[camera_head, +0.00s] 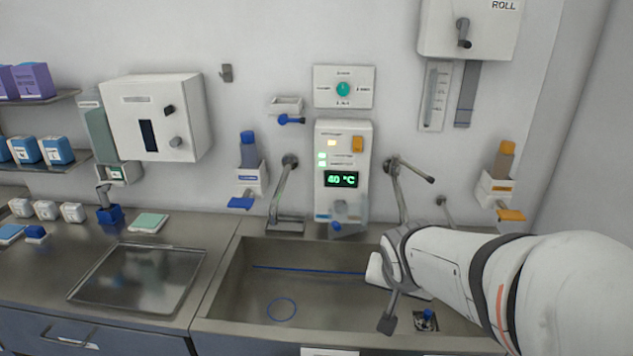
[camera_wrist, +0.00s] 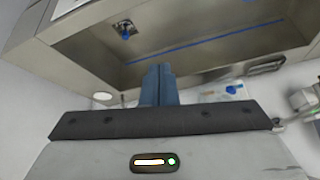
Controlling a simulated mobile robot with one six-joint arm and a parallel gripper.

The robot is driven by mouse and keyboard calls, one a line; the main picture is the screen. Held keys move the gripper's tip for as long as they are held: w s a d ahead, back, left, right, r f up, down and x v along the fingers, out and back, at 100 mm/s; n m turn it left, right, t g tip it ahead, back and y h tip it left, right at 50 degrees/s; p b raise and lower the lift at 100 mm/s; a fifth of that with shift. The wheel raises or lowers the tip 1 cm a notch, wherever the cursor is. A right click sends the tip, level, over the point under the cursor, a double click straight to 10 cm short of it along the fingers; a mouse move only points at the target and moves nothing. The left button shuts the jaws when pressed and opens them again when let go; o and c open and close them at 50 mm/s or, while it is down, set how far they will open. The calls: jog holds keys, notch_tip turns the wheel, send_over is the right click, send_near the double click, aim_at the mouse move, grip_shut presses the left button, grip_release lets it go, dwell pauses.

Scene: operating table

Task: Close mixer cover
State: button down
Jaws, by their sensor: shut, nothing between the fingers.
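A white wall unit with a green "40 °C" display (camera_head: 341,179) is mounted above the back of the sink. At its lower end is a small clear, box-like part (camera_head: 346,210) with a blue knob (camera_head: 336,227); it looks like the mixer cover, but its exact position is too small to tell. A clear part with a blue knob also shows in the wrist view (camera_wrist: 232,90), right of my gripper. My gripper (camera_wrist: 158,69) is shut, its two blue-grey fingers together and empty. In the head view my arm reaches in from the right over the sink, apart from the wall unit.
The steel sink (camera_head: 225,290) lies below, with a blue ring (camera_head: 282,309) on its bottom. Taps (camera_head: 280,190) (camera_head: 402,190) flank the wall unit. Dispensers (camera_head: 249,178) (camera_head: 500,180) hang farther out. A steel tray (camera_head: 138,275) lies on the left counter.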

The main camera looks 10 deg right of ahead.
jog(key=w+d+m+t, duration=0.2)
jog(key=w+m+t, duration=0.15)
jog(key=w, duration=0.35)
jog(key=m+t+y+b, duration=0.2)
jog(key=m+t+y, duration=0.1)
jog(key=m+y, duration=0.25)
send_near(338, 228)
notch_tip(338, 228, down, 3)
jog(key=w, duration=0.2)
jog(key=shift+w+a, duration=0.3)
jog(key=shift+w, duration=0.25)
jog(key=shift+w+a, duration=0.35)
jog(key=shift+w, duration=0.25)
jog(key=shift+w+a, duration=0.15)
jog(key=shift+w, duration=0.45)
